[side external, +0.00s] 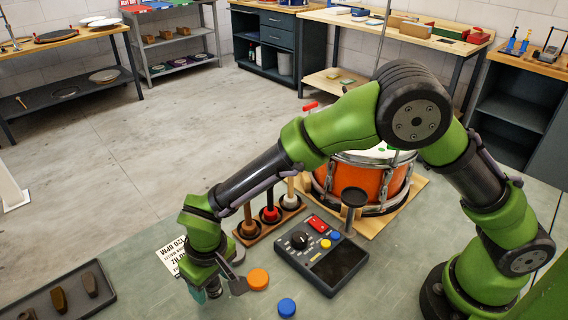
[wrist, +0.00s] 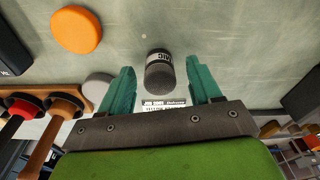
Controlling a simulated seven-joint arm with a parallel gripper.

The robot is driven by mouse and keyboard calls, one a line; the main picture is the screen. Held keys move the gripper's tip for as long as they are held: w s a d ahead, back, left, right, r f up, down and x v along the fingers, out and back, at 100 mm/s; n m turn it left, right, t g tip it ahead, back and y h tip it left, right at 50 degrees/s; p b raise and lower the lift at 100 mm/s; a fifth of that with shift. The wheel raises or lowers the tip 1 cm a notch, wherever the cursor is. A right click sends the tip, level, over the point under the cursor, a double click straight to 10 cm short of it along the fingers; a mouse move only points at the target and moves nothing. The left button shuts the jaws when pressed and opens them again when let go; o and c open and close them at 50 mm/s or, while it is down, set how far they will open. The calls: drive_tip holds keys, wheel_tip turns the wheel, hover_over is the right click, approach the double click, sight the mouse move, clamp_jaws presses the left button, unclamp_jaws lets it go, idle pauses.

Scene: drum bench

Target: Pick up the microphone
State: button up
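In the wrist view the microphone (wrist: 159,72) is a short dark cylinder with a pale lettered band, on the grey-green bench top. My gripper (wrist: 160,84) is open, with one teal finger on each side of the microphone and a visible gap to both. I cannot tell how far the fingertips are above the bench. In the side view my gripper (side external: 212,287) points down near the front left of the bench. I cannot make out the microphone there; my gripper seems to hide it.
An orange disc (side external: 258,279) and a blue disc (side external: 287,307) lie right of my gripper. Behind them are a control box (side external: 322,262), a wooden rack (side external: 268,228) with upright handles and an orange drum (side external: 366,184). A dark tray (side external: 62,296) is at left. A printed card (side external: 172,256) lies close by.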

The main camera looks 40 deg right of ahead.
drive_tip(key=c, duration=1.1)
drive_tip(key=shift+r, duration=0.1)
